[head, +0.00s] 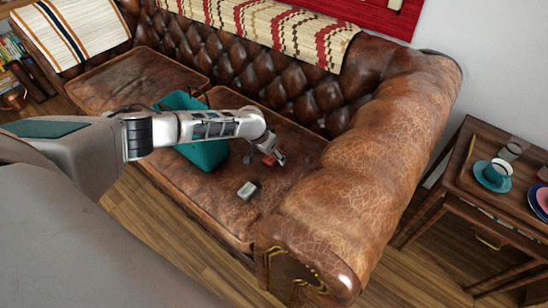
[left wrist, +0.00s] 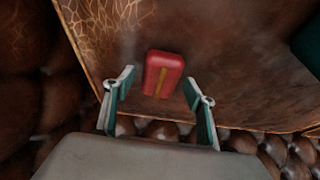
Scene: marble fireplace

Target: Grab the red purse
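The red purse (left wrist: 163,66), a small red block shape with a yellow-brown stripe, lies on the brown leather seat in the left wrist view. A small reddish patch of it shows beside my left gripper in the head view (head: 268,160). My left gripper (head: 279,157) is over the sofa seat at the purse. In the left wrist view its two fingers (left wrist: 160,84) are spread apart, with the near end of the purse in line with the gap between them. I cannot tell whether they touch it. My right gripper is not in view.
A small pale object (head: 247,190) lies on the seat nearer the front. The sofa's rolled armrest (head: 350,185) rises to the right. A wooden side table (head: 462,170) with cups and plates stands beyond it.

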